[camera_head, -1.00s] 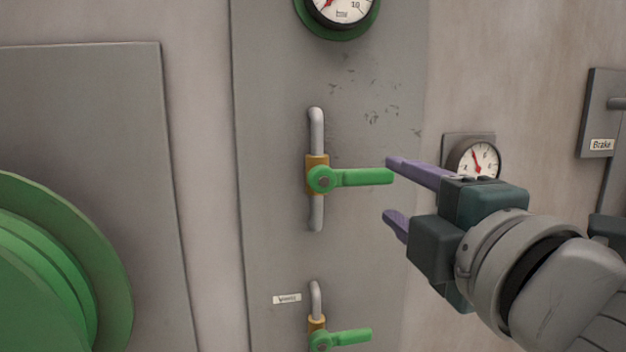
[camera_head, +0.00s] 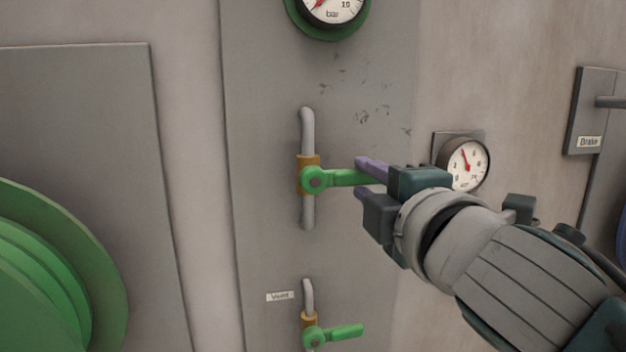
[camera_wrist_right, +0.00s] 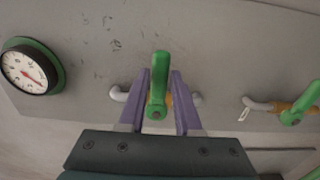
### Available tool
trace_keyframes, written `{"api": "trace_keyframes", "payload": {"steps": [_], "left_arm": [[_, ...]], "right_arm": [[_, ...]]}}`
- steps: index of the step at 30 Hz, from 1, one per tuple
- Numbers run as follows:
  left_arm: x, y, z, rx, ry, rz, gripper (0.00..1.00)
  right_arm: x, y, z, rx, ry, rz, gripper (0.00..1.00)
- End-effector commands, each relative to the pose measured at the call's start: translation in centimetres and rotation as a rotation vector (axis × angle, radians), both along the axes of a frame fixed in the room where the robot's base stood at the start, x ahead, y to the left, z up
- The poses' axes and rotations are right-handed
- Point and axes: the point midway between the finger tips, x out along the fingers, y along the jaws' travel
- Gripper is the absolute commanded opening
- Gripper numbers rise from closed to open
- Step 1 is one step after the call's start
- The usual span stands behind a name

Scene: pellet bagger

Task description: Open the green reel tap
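The upper green tap (camera_head: 315,180) has a brass body on a vertical grey pipe, and its green lever points right, about level. My right gripper (camera_head: 358,178) is at the lever's free end. One purple finger shows above the lever and one below. In the right wrist view the green lever (camera_wrist_right: 158,82) stands between the two purple fingers, with a visible gap on at least one side, so the gripper is open around it. The lever's end is hidden by the gripper in the head view. My left gripper is not in view.
A second green tap (camera_head: 330,334) sits below, by a label reading "Vent" (camera_head: 280,296). A gauge (camera_head: 467,163) is close behind my right gripper. A green-rimmed gauge (camera_head: 330,12) is above.

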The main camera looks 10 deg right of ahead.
Motion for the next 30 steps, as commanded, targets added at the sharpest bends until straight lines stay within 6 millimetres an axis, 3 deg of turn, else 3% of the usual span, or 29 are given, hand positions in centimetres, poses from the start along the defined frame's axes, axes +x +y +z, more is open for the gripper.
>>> {"api": "trace_keyframes", "payload": {"steps": [1,8,30], "left_arm": [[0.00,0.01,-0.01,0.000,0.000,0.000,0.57],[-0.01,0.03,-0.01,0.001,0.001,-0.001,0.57],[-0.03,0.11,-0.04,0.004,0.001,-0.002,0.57]], "right_arm": [[-0.01,-0.01,-0.01,0.000,0.000,0.000,0.26],[-0.02,-0.01,-0.02,0.000,0.000,0.000,0.00],[-0.02,-0.02,-0.04,0.000,0.001,0.000,0.00]]}}
